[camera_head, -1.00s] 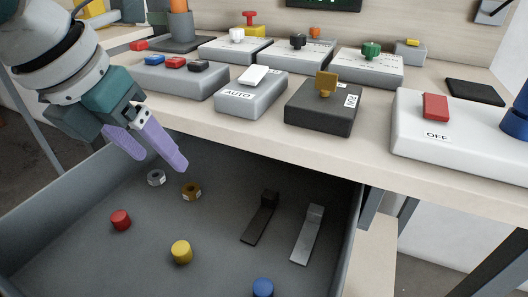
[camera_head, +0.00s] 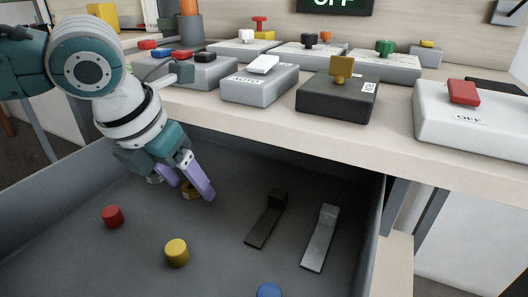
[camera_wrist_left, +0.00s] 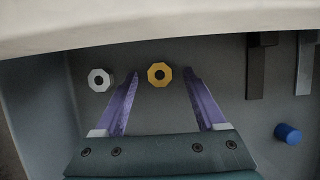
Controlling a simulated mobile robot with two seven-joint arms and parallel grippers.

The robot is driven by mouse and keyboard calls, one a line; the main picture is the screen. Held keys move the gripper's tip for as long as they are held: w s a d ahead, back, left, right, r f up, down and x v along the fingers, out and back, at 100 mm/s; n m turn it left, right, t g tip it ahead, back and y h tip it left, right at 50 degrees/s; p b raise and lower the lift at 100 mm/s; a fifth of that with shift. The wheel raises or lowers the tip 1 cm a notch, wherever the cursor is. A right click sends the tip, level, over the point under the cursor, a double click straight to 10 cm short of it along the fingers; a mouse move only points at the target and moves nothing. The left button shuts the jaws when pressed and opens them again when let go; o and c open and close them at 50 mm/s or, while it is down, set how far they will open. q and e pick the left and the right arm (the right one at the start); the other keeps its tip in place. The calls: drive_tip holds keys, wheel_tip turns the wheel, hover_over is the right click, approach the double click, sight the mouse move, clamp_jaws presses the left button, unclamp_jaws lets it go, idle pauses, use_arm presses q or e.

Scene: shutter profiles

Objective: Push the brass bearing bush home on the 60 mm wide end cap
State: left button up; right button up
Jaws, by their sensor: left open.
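A brass-coloured octagonal ring with a dark centre hole (camera_wrist_left: 159,74) lies on the floor of the grey drawer (camera_head: 90,262); it is partly hidden by a finger in the head view (camera_head: 188,194). My left gripper (camera_head: 193,190) is open, its purple fingers pointing down into the drawer. In the wrist view the ring shows between the two fingertips (camera_wrist_left: 161,73), with a gap on each side; whether the tips reach down to its height I cannot tell. No end cap can be made out, nor is any bush identifiable beyond this ring. My right gripper is not in view.
A grey octagonal ring (camera_wrist_left: 99,80) lies left of the brass one. The drawer also holds red (camera_head: 112,216), yellow (camera_head: 176,252) and blue (camera_head: 269,291) cylinders and two flat bars (camera_head: 320,238). The bench edge (camera_head: 300,146), with switch boxes, overhangs the back.

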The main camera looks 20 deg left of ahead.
use_arm(q)
drive_tip(key=shift+c, duration=0.3)
clamp_jaws()
idle(0.3)
